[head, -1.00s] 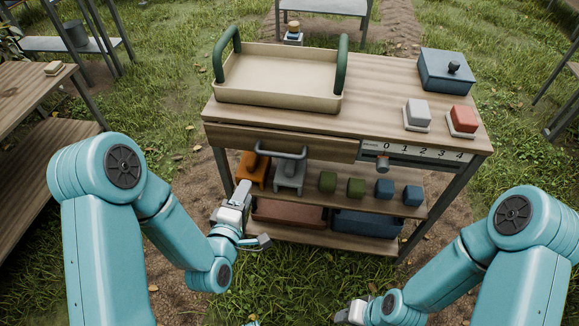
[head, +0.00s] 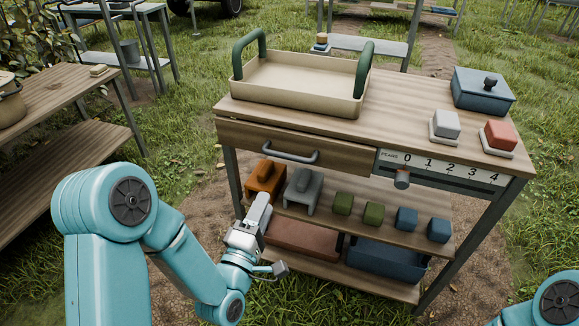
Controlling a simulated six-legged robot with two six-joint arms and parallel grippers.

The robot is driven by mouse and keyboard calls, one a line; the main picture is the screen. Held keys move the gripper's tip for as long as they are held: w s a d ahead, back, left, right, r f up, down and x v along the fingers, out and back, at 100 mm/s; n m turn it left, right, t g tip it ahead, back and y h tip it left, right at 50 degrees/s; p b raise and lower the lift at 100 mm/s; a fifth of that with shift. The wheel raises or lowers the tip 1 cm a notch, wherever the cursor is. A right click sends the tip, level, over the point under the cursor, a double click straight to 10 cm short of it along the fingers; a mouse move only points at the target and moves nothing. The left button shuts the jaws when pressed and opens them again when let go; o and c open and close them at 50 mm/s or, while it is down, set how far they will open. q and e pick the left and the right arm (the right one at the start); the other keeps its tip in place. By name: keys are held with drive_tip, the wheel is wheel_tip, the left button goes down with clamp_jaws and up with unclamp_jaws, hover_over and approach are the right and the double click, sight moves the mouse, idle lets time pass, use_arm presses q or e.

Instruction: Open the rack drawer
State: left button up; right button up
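The wooden rack drawer (head: 250,138) is set under the left part of the bench top and looks shut. Its grey bar handle (head: 290,153) is on its front. My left gripper (head: 272,238) is below the handle, in front of the lower shelves. Its two fingers are wide apart with nothing between them, and it does not touch the handle. My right gripper is out of view; only part of my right arm shows at the bottom right corner.
On the bench top are a cream tray (head: 300,101) with green handles, a blue lidded box (head: 482,92), a white button (head: 445,124) and a red button (head: 498,135). A slider (head: 402,179) hangs below the number scale. Orange and grey stands and several small blocks sit on the shelf below.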

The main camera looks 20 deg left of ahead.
sight(287, 156)
use_arm(q)
drive_tip(key=w+r+b, duration=0.1)
drive_tip(key=w, duration=0.4)
drive_tip(key=w+b, duration=0.2)
drive_tip(key=w, duration=0.3)
drive_tip(key=w+r+b, duration=0.1)
drive_tip(key=w+b, duration=0.1)
drive_tip(key=w, duration=0.4)
drive_tip(key=shift+d+r, duration=0.3)
clamp_jaws()
